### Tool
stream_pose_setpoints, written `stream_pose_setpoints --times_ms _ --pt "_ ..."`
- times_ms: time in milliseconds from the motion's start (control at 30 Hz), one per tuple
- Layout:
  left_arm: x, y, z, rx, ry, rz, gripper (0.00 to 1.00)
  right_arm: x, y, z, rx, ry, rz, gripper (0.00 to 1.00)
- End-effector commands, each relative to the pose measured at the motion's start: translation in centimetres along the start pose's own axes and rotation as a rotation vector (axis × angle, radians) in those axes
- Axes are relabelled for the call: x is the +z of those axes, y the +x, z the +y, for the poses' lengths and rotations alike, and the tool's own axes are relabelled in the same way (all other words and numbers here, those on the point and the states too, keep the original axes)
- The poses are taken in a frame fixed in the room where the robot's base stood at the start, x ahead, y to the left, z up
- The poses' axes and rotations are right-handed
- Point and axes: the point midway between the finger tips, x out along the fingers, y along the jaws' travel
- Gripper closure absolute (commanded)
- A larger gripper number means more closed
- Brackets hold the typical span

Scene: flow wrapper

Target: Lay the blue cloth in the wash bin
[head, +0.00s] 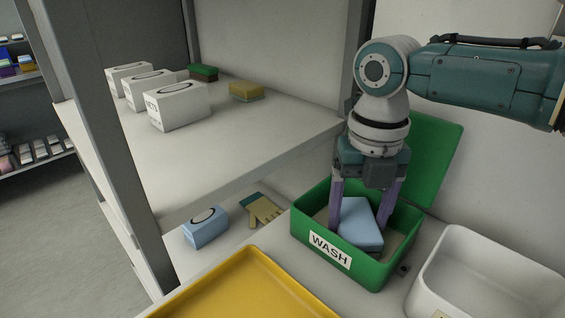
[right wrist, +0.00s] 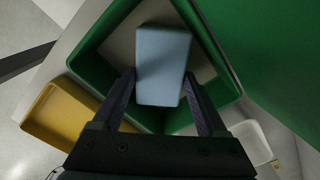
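The blue cloth (head: 361,224), a folded light-blue block, lies inside the green wash bin (head: 306,211), whose front carries a WASH label. The cloth also shows in the right wrist view (right wrist: 163,65), inside the bin's walls (right wrist: 99,66). My right gripper (head: 361,217) reaches down into the bin from above. Its two fingers are spread wide, one on each side of the cloth, with a small gap seen beside it. In the right wrist view the fingertips (right wrist: 160,75) flank the cloth's edges. My left gripper is not in view.
The bin's green lid (head: 434,155) stands open behind it. A yellow tray (head: 245,290) is in front and a white bin (head: 480,270) at right. Boxes (head: 179,107) and sponges (head: 246,91) sit on the shelf.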

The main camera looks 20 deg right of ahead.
Motion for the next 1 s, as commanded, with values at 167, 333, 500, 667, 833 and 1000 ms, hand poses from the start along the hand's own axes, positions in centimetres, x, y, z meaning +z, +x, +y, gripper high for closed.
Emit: stream_pose_setpoints --times_ms 167,333,500,667,833,1000 --pt "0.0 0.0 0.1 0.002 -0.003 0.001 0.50 0.0 0.0 0.0 0.000 0.000 0.000 0.03" --pt "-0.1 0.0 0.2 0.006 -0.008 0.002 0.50 0.0 0.0 0.0 0.000 0.000 0.000 0.00" --pt "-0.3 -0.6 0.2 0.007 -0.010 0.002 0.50 0.0 -0.7 0.0 0.001 0.000 -0.001 0.00" --pt "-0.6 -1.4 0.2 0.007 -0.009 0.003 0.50 0.1 -3.2 0.0 0.002 -0.001 -0.004 0.00" --pt "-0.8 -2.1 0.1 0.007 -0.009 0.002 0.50 0.2 -7.4 0.0 0.003 -0.001 -0.006 0.00" --pt "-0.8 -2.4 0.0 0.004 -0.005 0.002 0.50 0.1 -10.8 0.0 0.002 0.001 -0.004 0.00"
